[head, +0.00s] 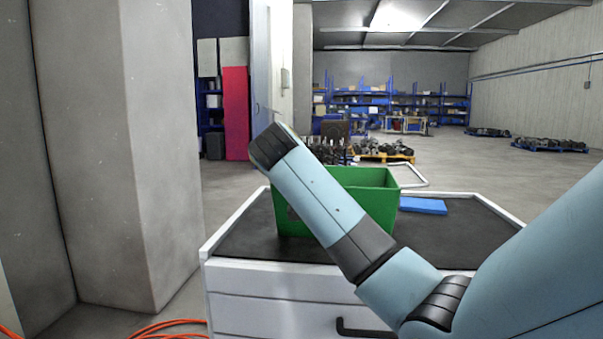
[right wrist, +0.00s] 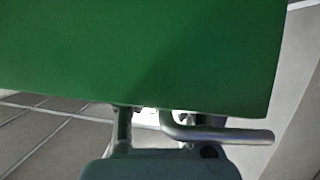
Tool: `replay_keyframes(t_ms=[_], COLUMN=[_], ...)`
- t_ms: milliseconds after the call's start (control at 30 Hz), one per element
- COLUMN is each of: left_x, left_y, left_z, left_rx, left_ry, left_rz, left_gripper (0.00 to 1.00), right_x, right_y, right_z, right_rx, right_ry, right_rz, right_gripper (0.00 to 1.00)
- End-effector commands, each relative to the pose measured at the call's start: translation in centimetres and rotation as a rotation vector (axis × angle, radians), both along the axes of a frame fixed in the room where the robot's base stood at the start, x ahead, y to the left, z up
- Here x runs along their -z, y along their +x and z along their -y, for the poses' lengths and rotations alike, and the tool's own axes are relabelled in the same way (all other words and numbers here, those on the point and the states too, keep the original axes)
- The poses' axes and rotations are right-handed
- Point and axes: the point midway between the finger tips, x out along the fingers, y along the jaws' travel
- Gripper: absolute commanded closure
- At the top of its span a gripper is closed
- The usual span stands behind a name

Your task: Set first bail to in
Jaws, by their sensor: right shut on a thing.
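A green crate (head: 368,207) stands on the dark top of a white drawer cabinet (head: 262,278). Its green wall (right wrist: 140,50) fills the upper part of the right wrist view. A grey metal bar (right wrist: 225,134), which looks like a bail, runs just below that wall, bent at its left end. My right gripper (right wrist: 157,130) is at this bar and shut on it; the exact grip is partly hidden. A pale U-shaped bail (head: 420,178) sticks out at the crate's right side. My left gripper is not in view.
A blue flat object (head: 423,205) lies on the cabinet top, right of the crate. A concrete pillar (head: 160,150) stands close on the left. Orange cable (head: 165,325) lies on the floor. Shelves and loaded pallets stand far back.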

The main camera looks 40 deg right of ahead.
Motion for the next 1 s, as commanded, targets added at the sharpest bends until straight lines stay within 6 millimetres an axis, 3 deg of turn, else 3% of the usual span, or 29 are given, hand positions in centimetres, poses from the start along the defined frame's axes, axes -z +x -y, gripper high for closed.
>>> replay_keyframes(t_ms=[233, 267, 400, 733, 1000], left_x=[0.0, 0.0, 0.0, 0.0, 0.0], left_y=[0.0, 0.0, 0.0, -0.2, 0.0], left_z=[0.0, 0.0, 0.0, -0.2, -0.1], left_rx=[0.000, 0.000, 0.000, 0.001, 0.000], left_ry=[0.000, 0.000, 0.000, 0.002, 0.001], left_rz=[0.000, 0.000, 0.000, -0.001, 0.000], left_gripper=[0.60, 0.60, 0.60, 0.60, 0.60], right_x=[0.2, 0.2, 0.2, 0.0, -1.8], right_y=[-0.1, -0.1, -0.1, -0.2, -2.9], right_z=[0.0, 0.0, 0.0, -0.3, -4.1], right_rx=[0.002, 0.003, 0.001, 0.000, -0.003], right_ry=[0.001, 0.001, 0.001, 0.001, 0.004], right_rz=[-0.006, -0.006, -0.005, -0.002, 0.001], right_gripper=[1.00, 0.88, 0.70, 0.69, 0.69])
